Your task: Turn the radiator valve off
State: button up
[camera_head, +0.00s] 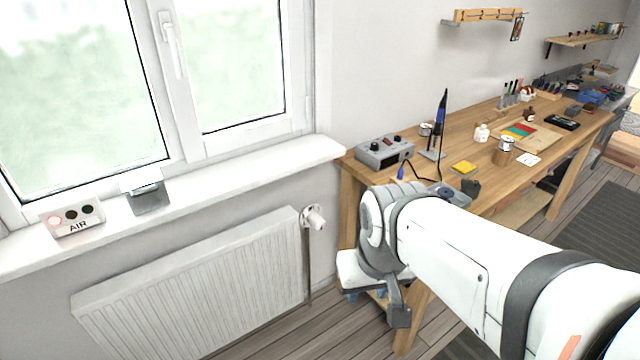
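The radiator valve (315,218) is a small white knob at the upper right end of the white radiator (200,285), below the window sill. A thin pipe runs down beneath it. Any marks on the knob are too small to read. My white and grey arm comes in from the lower right and bends down in front of the workbench. My gripper (399,314) is at its low end, to the right of and below the valve and apart from it. Its fingers are not clear enough to tell open from shut.
The wooden workbench (470,150) stands right of the radiator, holding a grey power unit (384,151), a soldering stand (439,125) and small items. The sill (240,170) holds an air monitor (72,218) and a small grey device (149,198). Floor shows between radiator and bench.

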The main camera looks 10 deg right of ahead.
aim_at(316, 221)
jog(key=z, duration=1.15)
jog(key=k, duration=0.75)
jog(key=u, duration=1.25)
jog(key=i, duration=1)
jog(key=u, duration=0.05)
